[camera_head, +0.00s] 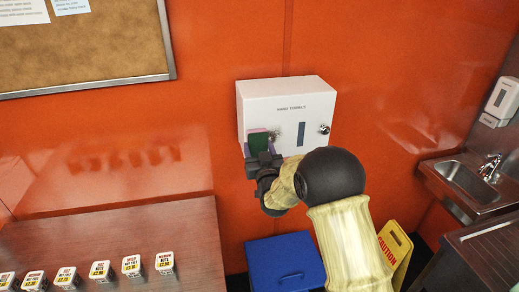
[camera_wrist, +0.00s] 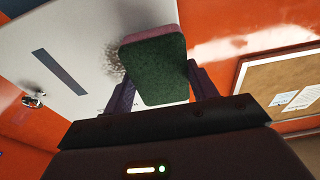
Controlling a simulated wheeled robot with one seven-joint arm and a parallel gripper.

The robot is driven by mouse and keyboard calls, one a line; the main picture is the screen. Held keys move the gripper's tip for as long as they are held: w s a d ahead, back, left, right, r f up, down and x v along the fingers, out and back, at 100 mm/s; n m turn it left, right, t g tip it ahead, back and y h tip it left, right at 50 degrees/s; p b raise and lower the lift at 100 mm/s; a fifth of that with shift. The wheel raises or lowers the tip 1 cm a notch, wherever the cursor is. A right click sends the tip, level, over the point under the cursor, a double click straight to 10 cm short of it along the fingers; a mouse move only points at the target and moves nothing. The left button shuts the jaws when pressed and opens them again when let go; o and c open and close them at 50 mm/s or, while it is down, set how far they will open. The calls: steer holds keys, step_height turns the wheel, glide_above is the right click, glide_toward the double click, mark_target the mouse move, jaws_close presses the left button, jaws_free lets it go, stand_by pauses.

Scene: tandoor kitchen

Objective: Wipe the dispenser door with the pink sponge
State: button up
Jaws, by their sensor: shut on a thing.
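The white dispenser (camera_head: 295,94) marked "HAND TOWELS" is fixed to the orange wall. Its door has a dark slot and a round lock at the right. A grey smudge shows on the door (camera_wrist: 50,40) in the wrist view, beside the sponge. The pink sponge (camera_wrist: 152,34) has a dark green face toward my wrist camera. My gripper (camera_wrist: 158,85) is shut on the sponge, one finger on each side. In the head view the sponge (camera_head: 258,143) is at the door's lower left. It looks close against the door; I cannot tell if it touches.
A steel table (camera_head: 120,232) with several small price blocks stands at the left. A blue bin (camera_head: 285,265) and a yellow caution sign (camera_head: 396,250) are below. A sink (camera_head: 467,178) and a soap dispenser (camera_head: 501,100) are at the right. A cork board (camera_head: 85,50) hangs at the upper left.

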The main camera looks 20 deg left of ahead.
mark_target(266, 145)
steer(key=shift+b+x, duration=0.35)
steer(key=shift+x, duration=0.55)
stand_by(0.4)
steer(key=shift+w+d+f+b, duration=0.1)
steer(key=shift+w+d+b, duration=0.25)
steer(key=shift+d+b, duration=0.2)
steer(key=shift+w+d+f+b, duration=0.1)
steer(key=shift+w+d+b, duration=0.35)
steer(key=shift+d, duration=0.15)
steer(key=shift+w+d+r, duration=0.1)
steer(key=shift+d+r, duration=0.05)
steer(key=shift+d, duration=0.15)
steer(key=shift+w+d+b, duration=0.45)
steer(key=shift+d+b, duration=0.1)
steer(key=shift+d, duration=0.2)
steer(key=shift+w+d+b, duration=0.5)
steer(key=shift+d+b, duration=0.05)
steer(key=shift+d, duration=0.15)
